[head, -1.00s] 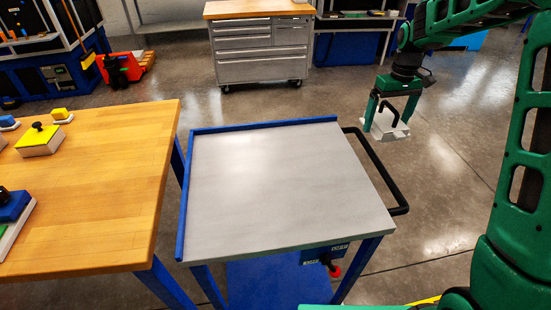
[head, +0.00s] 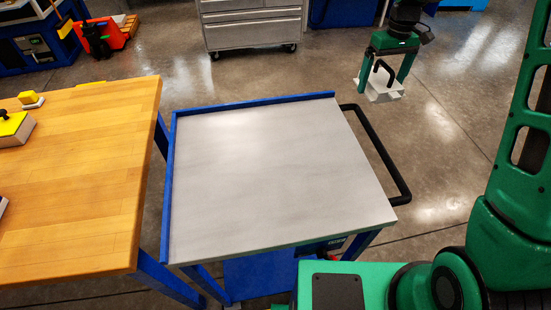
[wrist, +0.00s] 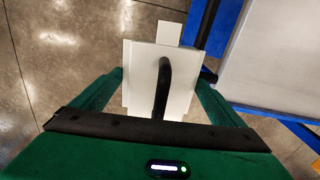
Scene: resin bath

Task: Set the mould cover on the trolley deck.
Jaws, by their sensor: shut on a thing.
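The mould cover (head: 383,92) is a white block with a black arched handle, held in the air to the right of the trolley. My gripper (head: 388,78) is green and shut on it, with one finger on each side. In the wrist view the cover (wrist: 146,78) sits between the green fingers of my gripper (wrist: 160,92), its handle rising toward the camera. The trolley deck (head: 270,175) is a bare grey top with a blue raised edge along its left and far sides. The deck (wrist: 275,55) also shows at the right of the wrist view.
A black push handle (head: 385,160) sticks out from the trolley's right side, between deck and cover. A wooden table (head: 85,185) with several yellow-topped pieces stands at the left. A grey drawer cabinet (head: 252,25) stands behind. The deck is clear.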

